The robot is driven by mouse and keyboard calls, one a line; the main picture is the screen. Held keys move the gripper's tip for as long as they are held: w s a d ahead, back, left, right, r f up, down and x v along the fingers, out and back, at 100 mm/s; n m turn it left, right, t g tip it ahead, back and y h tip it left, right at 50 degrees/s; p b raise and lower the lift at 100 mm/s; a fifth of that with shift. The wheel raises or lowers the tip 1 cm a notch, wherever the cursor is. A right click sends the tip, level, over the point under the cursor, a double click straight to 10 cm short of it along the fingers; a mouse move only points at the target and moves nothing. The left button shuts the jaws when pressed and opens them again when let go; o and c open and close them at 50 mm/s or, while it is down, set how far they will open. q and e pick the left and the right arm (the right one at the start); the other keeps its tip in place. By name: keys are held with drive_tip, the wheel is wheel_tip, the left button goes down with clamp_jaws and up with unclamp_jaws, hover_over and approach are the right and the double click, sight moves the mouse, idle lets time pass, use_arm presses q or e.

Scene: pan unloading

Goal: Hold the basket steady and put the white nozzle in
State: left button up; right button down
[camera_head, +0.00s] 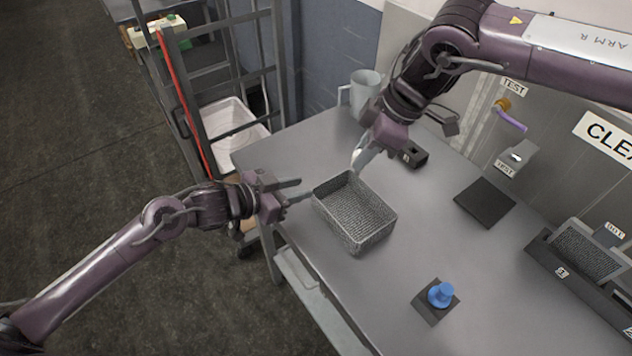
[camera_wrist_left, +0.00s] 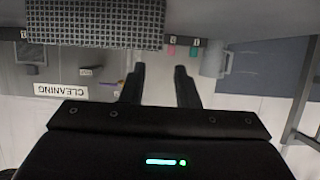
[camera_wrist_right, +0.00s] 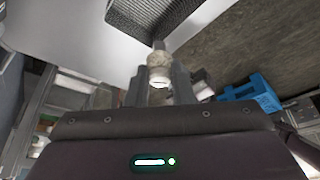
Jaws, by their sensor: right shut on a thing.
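The grey wire-mesh basket (camera_head: 372,232) stands on the table and looks empty; its mesh side (camera_wrist_left: 95,22) fills the top of the left wrist view. My left gripper (camera_head: 298,190) is beside the basket's left corner with its fingers apart. Nothing shows between them in the left wrist view (camera_wrist_left: 158,78). My right gripper (camera_head: 364,150) is at the basket's far corner, shut on the white nozzle (camera_wrist_right: 159,68). In the right wrist view the nozzle sits between the fingers, close to the basket (camera_wrist_right: 150,14). Whether it is above the rim is unclear.
A blue knob (camera_head: 441,294) on a dark base stands at the near right of the table. A dark square pad (camera_head: 485,203) lies right of the basket. The table's left edge is close to the basket.

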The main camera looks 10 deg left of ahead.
sight(325, 182)
use_arm(q)
drive_tip(key=x, duration=0.8)
drive_tip(key=shift+w+d+f, duration=0.2)
drive_tip(key=shift+w, duration=0.1)
drive_tip(key=shift+c, duration=0.5)
clamp_jaws()
use_arm(e)
drive_tip(key=shift+f, duration=0.15)
wheel_tip(325, 182, down, 2)
drive_tip(key=n+g, duration=0.1)
drive_tip(key=n, duration=0.2)
drive_tip(key=shift+w+d, duration=0.15)
drive_tip(key=n, duration=0.1)
drive_tip(key=f+n+g, duration=0.1)
drive_tip(key=n, duration=0.1)
drive_tip(key=shift+w+f+h, duration=0.1)
drive_tip(key=shift+f+h, duration=0.1)
drive_tip(key=shift+h, duration=0.1)
drive_tip(key=shift+a+f+n+g+h, duration=0.15)
drive_tip(key=shift+f+n+g, duration=0.15)
drive_tip(key=shift+n, duration=0.45)
drive_tip(key=shift+a+f+n+g+h, duration=0.1)
drive_tip(key=shift+f+n+g+h, duration=0.15)
drive_tip(key=shift+n, duration=0.5)
